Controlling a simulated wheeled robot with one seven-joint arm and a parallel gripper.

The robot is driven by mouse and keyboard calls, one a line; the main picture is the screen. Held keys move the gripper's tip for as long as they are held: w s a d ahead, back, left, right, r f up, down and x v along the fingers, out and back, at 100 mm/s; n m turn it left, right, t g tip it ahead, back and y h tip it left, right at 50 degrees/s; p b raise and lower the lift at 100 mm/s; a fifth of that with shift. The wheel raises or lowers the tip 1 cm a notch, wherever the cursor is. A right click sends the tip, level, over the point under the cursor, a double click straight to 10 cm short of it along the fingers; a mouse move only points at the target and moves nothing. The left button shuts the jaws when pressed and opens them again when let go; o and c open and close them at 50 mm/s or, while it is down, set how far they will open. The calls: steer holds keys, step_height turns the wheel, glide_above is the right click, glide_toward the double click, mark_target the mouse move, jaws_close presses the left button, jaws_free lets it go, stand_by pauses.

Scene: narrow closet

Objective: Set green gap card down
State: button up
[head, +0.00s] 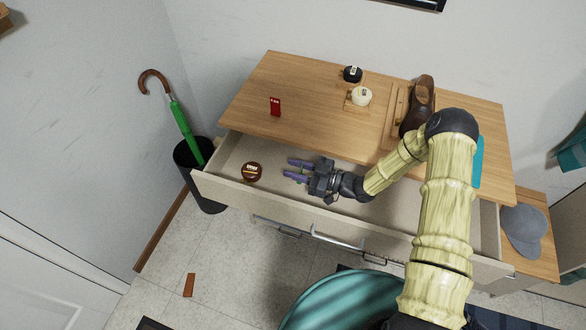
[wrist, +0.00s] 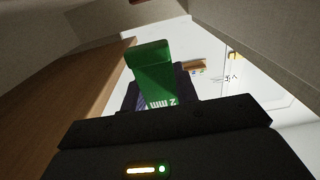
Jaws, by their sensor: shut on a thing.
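My gripper (head: 292,170) is over the open drawer (head: 228,192), its fingers pointing left. In the wrist view my gripper (wrist: 158,90) is shut on the green gap card (wrist: 150,70). The card sticks out beyond the fingers, and upside-down white lettering reading "2 mm" shows on it. I cannot make out the card in the head view. I cannot tell how high the gripper is above the drawer floor.
A round brown tin (head: 252,172) lies in the drawer left of my gripper. A black jar (head: 352,74), a cream jar (head: 361,96) and a brown shoe (head: 418,105) are on the dresser top. Its front left is clear. A green umbrella (head: 185,130) leans in a black bin (head: 200,190).

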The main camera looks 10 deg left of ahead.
steer(key=shift+f+b, duration=0.35)
steer(key=shift+f+b, duration=0.3)
steer(key=o, duration=0.9)
steer(key=shift+r, duration=0.15)
steer(key=shift+r+p, duration=0.55)
steer(key=shift+p, duration=0.15)
steer(key=d+b, duration=0.1)
steer(key=d, duration=0.3)
steer(key=d+b, duration=0.1)
steer(key=d, duration=0.3)
steer(key=s+d+b, duration=0.1)
steer(key=d, duration=0.3)
